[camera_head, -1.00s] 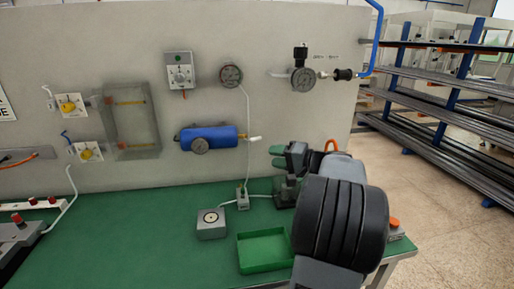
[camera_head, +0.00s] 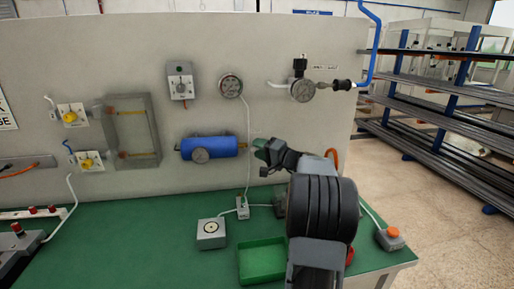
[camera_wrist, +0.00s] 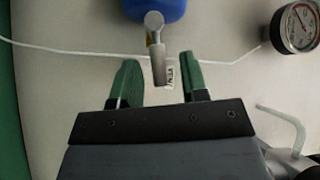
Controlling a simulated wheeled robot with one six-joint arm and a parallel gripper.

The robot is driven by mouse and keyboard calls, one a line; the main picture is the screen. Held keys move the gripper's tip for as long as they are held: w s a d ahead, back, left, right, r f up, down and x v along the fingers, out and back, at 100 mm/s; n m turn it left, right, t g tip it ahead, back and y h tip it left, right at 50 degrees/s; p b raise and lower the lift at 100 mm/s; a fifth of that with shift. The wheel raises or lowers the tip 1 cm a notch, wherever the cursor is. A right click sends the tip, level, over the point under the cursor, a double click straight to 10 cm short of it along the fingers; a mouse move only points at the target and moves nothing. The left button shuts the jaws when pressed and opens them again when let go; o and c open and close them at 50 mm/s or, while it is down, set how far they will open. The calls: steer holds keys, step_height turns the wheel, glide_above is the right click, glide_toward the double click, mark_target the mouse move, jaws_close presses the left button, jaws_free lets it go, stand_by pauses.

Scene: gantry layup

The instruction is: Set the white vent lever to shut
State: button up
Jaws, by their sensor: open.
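The vent lever (camera_wrist: 158,62) is a pale grey-white handle on a round pivot at the end of the blue cylinder. In the wrist view it points down the picture, with a small VENT label beside it. My gripper (camera_wrist: 158,78) has its green-tipped fingers apart, one on each side of the lever, with a visible gap to each. In the head view the gripper (camera_head: 262,149) is at the right end of the blue cylinder (camera_head: 212,148) and hides most of the lever. I cannot tell how deep the lever lies between the fingers.
A pressure gauge (camera_head: 231,85) is above, with a thin white tube running down. A regulator gauge (camera_head: 302,90) is at upper right. On the green bench (camera_head: 150,225) are a green tray (camera_head: 262,262), a grey box (camera_head: 211,233) and an orange-button box (camera_head: 391,238).

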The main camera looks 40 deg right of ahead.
steer(key=shift+w+a, duration=0.15)
steer(key=shift+w, duration=0.3)
steer(key=shift+c, duration=0.3)
